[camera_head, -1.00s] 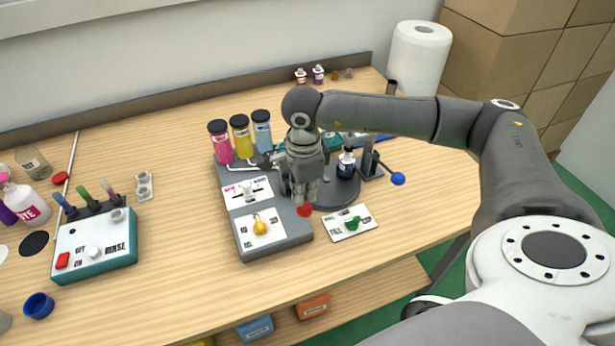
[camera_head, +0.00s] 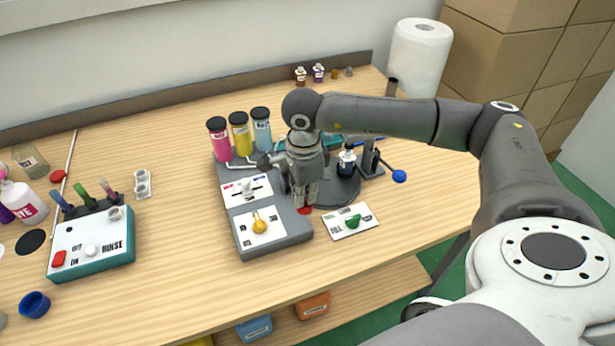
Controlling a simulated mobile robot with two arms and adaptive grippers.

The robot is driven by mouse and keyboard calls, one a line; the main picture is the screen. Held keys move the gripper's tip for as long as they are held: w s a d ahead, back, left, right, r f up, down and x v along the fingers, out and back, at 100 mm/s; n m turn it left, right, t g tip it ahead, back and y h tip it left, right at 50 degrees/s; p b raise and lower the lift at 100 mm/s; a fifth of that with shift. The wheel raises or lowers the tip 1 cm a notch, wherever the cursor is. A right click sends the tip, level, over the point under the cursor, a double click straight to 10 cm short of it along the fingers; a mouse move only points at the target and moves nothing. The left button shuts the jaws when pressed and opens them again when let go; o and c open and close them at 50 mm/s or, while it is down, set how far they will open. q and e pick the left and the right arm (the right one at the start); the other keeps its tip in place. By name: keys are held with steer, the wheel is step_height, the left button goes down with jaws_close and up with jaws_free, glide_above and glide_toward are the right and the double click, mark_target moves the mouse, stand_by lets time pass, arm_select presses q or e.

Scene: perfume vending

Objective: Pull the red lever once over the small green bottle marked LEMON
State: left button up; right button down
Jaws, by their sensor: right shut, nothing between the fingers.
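My right gripper (camera_head: 304,203) is shut and empty, pointing down over the front right part of the grey dispensing machine (camera_head: 273,245). A red part, likely the lever's end (camera_head: 305,211), shows just under the fingertips. The gripper hides most of it, and I cannot tell whether they touch. I cannot make out a green bottle marked LEMON; the gripper and forearm cover part of the machine. A small dark bottle with a pale label (camera_head: 346,163) stands on the round dark plate behind the gripper. My left gripper is not in view.
Pink (camera_head: 219,140), yellow (camera_head: 240,135) and blue (camera_head: 261,130) cylinders stand at the machine's back. A card with a green knob (camera_head: 352,222) lies right of the machine. A blue-ended lever (camera_head: 399,176) sticks out at right. A rinse box (camera_head: 92,248) stands at left.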

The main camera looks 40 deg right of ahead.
mark_target(304, 209)
steer(key=shift+f+b, duration=2.35)
steer(key=shift+f, duration=0.25)
steer(key=shift+r+p, duration=2.6)
steer(key=shift+r, duration=2.3)
